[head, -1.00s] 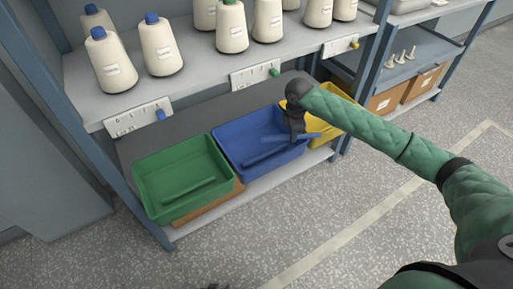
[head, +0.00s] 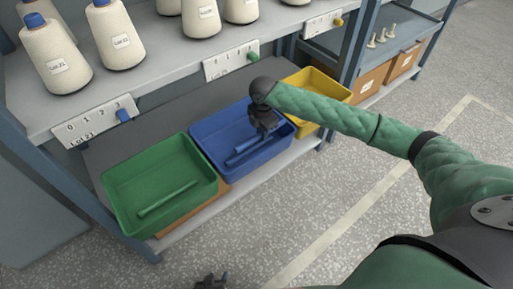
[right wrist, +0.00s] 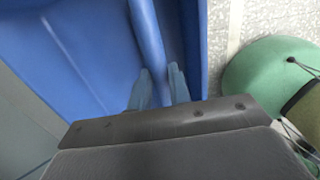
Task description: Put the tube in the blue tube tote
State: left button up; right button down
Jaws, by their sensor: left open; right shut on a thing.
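My right gripper (head: 264,130) reaches down into the blue tube tote (head: 205,140) on the lower shelf. It is shut on a blue tube, which shows between the fingers in the right wrist view (right wrist: 150,35). The held tube is low inside the tote, near a side wall; whether it touches the floor I cannot tell. Another blue tube (head: 243,158) appears to lie on the tote floor beside it. My left gripper (head: 211,282) is open at the bottom edge of the head view, far from the totes and only partly visible.
A green tote (head: 118,190) with a green tube (head: 168,198) stands left of the blue one. A yellow tote (head: 325,84) stands to its right. The upper shelf (head: 160,85) with several yarn cones overhangs behind. The floor in front is clear.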

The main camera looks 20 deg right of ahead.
jog(key=a+f, duration=0.1)
jog(key=f, duration=0.1)
jog(key=s+f, duration=0.1)
jog(key=f, duration=0.1)
jog(key=s+a+f, duration=0.1)
jog(key=f, duration=0.1)
jog(key=shift+s+a+b, duration=0.2)
jog(key=shift+a+b, duration=0.1)
jog(key=shift+f+p, duration=0.4)
jog(key=shift+f, duration=0.2)
jog(key=c, duration=1.6)
grip_release()
